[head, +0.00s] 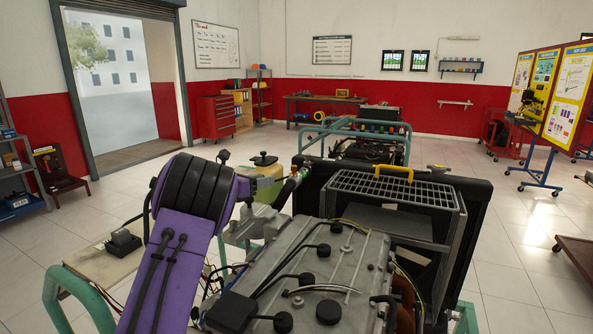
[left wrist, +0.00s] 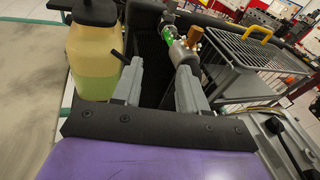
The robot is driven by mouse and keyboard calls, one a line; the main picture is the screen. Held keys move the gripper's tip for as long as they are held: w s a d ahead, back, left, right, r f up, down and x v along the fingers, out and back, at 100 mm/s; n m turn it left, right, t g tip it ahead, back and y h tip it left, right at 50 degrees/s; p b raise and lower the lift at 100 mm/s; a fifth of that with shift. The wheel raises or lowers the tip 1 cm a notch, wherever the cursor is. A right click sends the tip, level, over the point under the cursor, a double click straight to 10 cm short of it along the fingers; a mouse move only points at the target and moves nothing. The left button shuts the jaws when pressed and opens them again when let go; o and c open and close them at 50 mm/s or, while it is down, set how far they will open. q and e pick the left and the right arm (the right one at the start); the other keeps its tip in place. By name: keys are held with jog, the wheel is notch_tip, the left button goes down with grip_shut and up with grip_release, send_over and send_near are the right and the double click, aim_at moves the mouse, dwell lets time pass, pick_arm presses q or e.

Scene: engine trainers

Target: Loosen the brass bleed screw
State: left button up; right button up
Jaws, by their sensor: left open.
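In the head view the fitting (head: 299,176) is small, and I cannot make out the screw clearly. My left gripper (left wrist: 161,68) is open and empty. Its two grey fingers point toward the fitting; the screw lies beyond the right fingertip, apart from it. My right gripper is in neither view.
A bottle of yellow-green liquid (left wrist: 92,55) stands close left of the fingers. A wire shelf (head: 390,188) with a yellow handle (head: 394,172) stands to the right. The grey engine cover (head: 325,262) with black caps and hoses lies in front.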

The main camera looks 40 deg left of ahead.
aim_at(294, 166)
pick_arm(q)
jog(key=w+d+r+m+h+p, duration=0.1)
jog(key=w, duration=0.2)
jog(key=w+d+r+m+t+p, duration=0.1)
jog(key=w+d+p, duration=0.1)
jog(key=w, duration=0.1)
jog(key=w+d+r+h+p, duration=0.1)
jog(key=w+p, duration=0.1)
jog(key=w, duration=0.1)
jog(key=shift+d+m+h, duration=0.25)
jog(key=shift+m+h, duration=0.05)
jog(key=shift+m, duration=0.1)
jog(key=shift+w, duration=0.35)
jog(key=shift+w+f, duration=0.1)
jog(key=shift+w, duration=0.05)
